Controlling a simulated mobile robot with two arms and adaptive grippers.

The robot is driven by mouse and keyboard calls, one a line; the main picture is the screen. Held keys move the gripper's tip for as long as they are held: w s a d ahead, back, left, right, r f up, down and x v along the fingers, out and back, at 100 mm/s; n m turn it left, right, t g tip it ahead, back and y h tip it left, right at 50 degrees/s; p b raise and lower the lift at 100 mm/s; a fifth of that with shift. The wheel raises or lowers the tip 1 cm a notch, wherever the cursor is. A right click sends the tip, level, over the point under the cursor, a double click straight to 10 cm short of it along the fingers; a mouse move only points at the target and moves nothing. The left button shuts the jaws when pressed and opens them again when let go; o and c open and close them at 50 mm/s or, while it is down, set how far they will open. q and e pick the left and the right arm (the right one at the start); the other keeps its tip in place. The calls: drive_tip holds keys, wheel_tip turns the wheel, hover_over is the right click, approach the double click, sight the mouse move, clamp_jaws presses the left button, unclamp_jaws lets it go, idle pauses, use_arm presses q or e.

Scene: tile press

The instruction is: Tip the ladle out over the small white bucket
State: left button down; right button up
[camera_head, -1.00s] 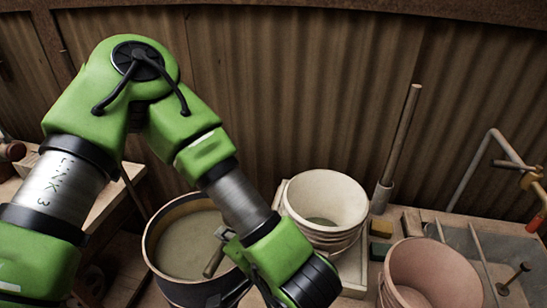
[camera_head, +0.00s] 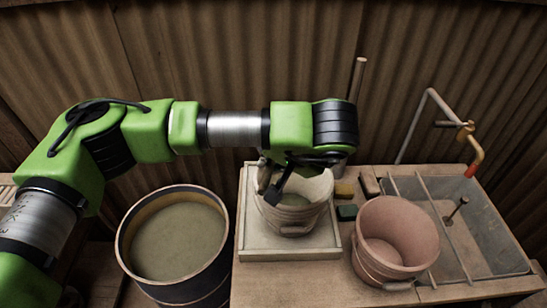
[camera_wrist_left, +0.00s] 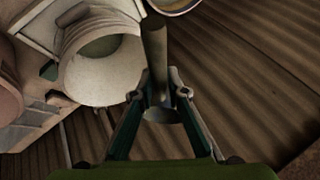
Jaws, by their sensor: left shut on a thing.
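The small white bucket (camera_head: 297,222) stands in a shallow pale tray on the bench. In the left wrist view it shows (camera_wrist_left: 103,75) left of the fingers, its mouth open toward the camera. My left gripper (camera_head: 273,185) is over the bucket's left side in the head view and covers part of its rim. In the wrist view the gripper (camera_wrist_left: 160,95) is shut on the ladle's dark round handle (camera_wrist_left: 155,50). The ladle's bowl cannot be made out for certain, so its tilt and contents cannot be told.
A large dark tub (camera_head: 125,250) of murky greenish-brown liquid stands left of the tray (camera_head: 240,245). A pink bucket (camera_head: 397,240) is close on the right, before a sink (camera_head: 480,225) with a tap (camera_head: 465,130). Small blocks (camera_head: 347,212) lie between them. Corrugated wall stands behind.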

use_arm(q)
drive_tip(key=shift+a+f+n+g+h+p, duration=0.15)
drive_tip(key=shift+f+g+h+p, duration=0.1)
drive_tip(key=shift+h, duration=0.35)
drive_tip(key=shift+a+f+n+g+h+p, duration=0.15)
drive_tip(key=shift+h+p, duration=0.05)
drive_tip(key=shift+h, duration=0.4)
drive_tip(key=shift+a+f+n+g+h+p, duration=0.1)
drive_tip(key=shift+f+n+g+h+p, duration=0.3)
drive_tip(key=shift+h, duration=0.7)
drive_tip(key=shift+f+h, duration=0.5)
drive_tip(key=shift+h, duration=0.4)
drive_tip(key=shift+d+r+g+h, duration=0.2)
drive_tip(key=shift+r+g+h, duration=0.1)
drive_tip(key=shift+r, duration=1.55)
use_arm(e)
drive_tip(key=shift+w+r, duration=0.2)
drive_tip(key=shift+r, duration=0.75)
drive_tip(key=shift+a, duration=0.1)
